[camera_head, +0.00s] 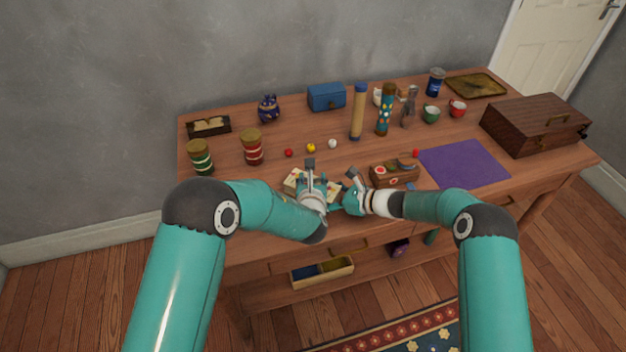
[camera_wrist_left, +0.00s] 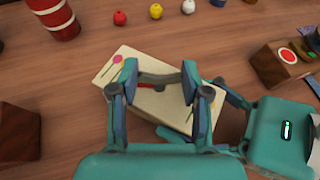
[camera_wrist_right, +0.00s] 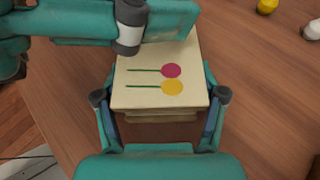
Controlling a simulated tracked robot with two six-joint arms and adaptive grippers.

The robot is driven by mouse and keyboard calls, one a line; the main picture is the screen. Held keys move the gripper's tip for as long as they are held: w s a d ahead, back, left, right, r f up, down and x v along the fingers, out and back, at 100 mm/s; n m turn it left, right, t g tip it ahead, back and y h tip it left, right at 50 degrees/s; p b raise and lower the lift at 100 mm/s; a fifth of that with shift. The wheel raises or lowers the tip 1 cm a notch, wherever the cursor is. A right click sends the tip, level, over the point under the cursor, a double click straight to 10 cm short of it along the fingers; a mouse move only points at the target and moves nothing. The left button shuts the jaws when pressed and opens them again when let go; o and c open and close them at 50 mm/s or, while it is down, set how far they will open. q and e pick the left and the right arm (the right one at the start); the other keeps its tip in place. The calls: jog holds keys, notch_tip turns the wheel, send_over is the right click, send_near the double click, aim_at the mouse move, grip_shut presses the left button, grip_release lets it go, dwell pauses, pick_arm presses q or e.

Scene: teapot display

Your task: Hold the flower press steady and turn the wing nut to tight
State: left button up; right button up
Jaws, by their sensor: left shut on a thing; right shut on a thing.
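The flower press (camera_head: 292,182) is a cream block near the front of the table, mostly behind my grippers. Painted flowers show on its top in the left wrist view (camera_wrist_left: 112,72) and right wrist view (camera_wrist_right: 140,98). My right gripper (camera_wrist_right: 157,94) is shut across the press, one finger along each side. My left gripper (camera_wrist_left: 156,84) is above the middle of the top, its fingers closed on the wing nut there. The nut is largely hidden; a small red piece shows between the fingers. I cannot tell how far it is turned.
Red, yellow and white balls (camera_head: 311,148) lie behind the press. Striped jars (camera_head: 252,147) stand to the left. A purple mat (camera_head: 463,164) lies clear at right.

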pick_arm(q)
jog(key=shift+a+m+h, duration=0.15)
jog(key=shift+m+h, duration=0.85)
jog(key=shift+h, duration=0.2)
jog(key=o, duration=1.2)
jog(key=shift+c, duration=0.2)
jog(key=shift+s, duration=0.1)
jog(key=v, duration=1.1)
jog(key=shift+s+r, duration=0.3)
pick_arm(e)
jog(key=o, duration=1.5)
